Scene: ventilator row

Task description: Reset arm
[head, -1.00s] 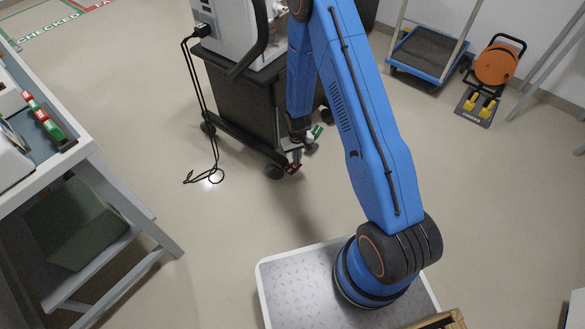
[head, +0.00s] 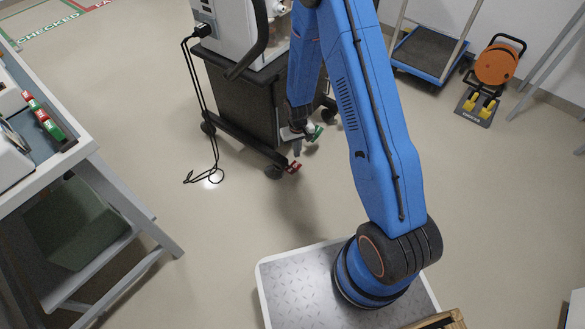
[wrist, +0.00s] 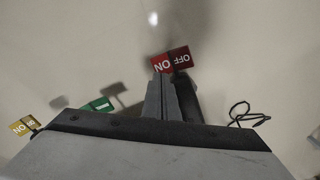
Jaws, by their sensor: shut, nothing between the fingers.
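My gripper (head: 297,151) hangs low beside the black ventilator cart (head: 238,92) in the head view, partly hidden by my arm. In the wrist view its fingers (wrist: 168,80) are together with nothing between them. In the head view a small red part (head: 293,167) sits below the fingertips, near a caster, apart from the gripper. A green tag (head: 315,132) shows right of my gripper; a green tag (wrist: 98,105) and a yellow tag (wrist: 24,126) show in the wrist view.
A black cable (head: 205,180) hangs from the cart onto the floor. A workbench (head: 95,170) stands at left, with a green bin below it. A blue platform trolley (head: 425,55) and an orange reel (head: 496,65) stand at the back right.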

